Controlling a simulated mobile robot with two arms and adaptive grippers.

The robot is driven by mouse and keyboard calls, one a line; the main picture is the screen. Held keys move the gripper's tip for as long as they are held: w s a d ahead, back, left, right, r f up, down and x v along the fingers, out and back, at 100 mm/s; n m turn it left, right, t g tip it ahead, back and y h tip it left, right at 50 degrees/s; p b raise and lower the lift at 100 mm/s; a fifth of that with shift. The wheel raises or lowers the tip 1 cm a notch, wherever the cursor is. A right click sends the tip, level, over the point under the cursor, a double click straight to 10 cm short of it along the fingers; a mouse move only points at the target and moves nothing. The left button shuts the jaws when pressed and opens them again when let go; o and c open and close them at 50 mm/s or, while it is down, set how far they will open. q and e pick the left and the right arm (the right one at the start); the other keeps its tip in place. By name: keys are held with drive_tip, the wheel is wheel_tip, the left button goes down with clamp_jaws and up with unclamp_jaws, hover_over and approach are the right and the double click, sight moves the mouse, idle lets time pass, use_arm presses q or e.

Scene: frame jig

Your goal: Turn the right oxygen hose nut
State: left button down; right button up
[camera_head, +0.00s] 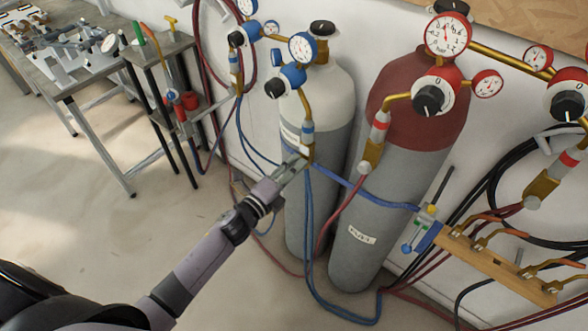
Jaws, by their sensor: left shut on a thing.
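The right oxygen hose nut (307,153) is at the lower end of the brass and blue fitting under the blue regulator (291,75), in front of the grey and white cylinder. The blue hose (309,215) hangs down below it. My left gripper (299,163) reaches up from the lower left and is shut on the nut; its fingers hide part of it. Another blue regulator (237,38) with a similar fitting (234,70) and hose hangs to the left. My right gripper is not in view.
A red-topped grey cylinder (415,115) with a red regulator (437,85) stands to the right. A torch rack (490,262) with black and red hoses is at lower right. Metal tables (82,75) stand at upper left. The floor at left is clear.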

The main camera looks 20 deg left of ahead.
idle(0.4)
use_arm(q)
drive_tip(key=c, duration=1.3)
unclamp_jaws()
drive_tip(key=shift+c, duration=0.2)
drive_tip(key=v, duration=1.2)
drive_tip(key=s+a+f+n+g+y, duration=0.1)
drive_tip(key=s+f+n+g+y, duration=0.2)
drive_tip(key=f, duration=0.8)
drive_tip(key=s+a+f+n+g+y, duration=0.1)
drive_tip(key=s+a+f+n+g, duration=0.1)
drive_tip(key=s+f+n, duration=0.6)
drive_tip(key=s+a+f+n+g+y, duration=0.1)
drive_tip(key=f+n+g+y, duration=0.15)
drive_tip(key=f, duration=1.05)
drive_tip(key=s+f+n+g, duration=0.2)
drive_tip(key=s+f, duration=0.3)
drive_tip(key=s, duration=0.3)
drive_tip(key=s+d+f+n+g, duration=0.1)
drive_tip(key=s+f+n+g, duration=0.2)
drive_tip(key=s, duration=0.6)
drive_tip(key=s+d+f+n+g, duration=0.1)
drive_tip(key=s+f+n+g, duration=0.2)
drive_tip(key=s+f, duration=0.4)
drive_tip(key=shift+s+d, duration=0.25)
drive_tip(key=shift+s, duration=0.9)
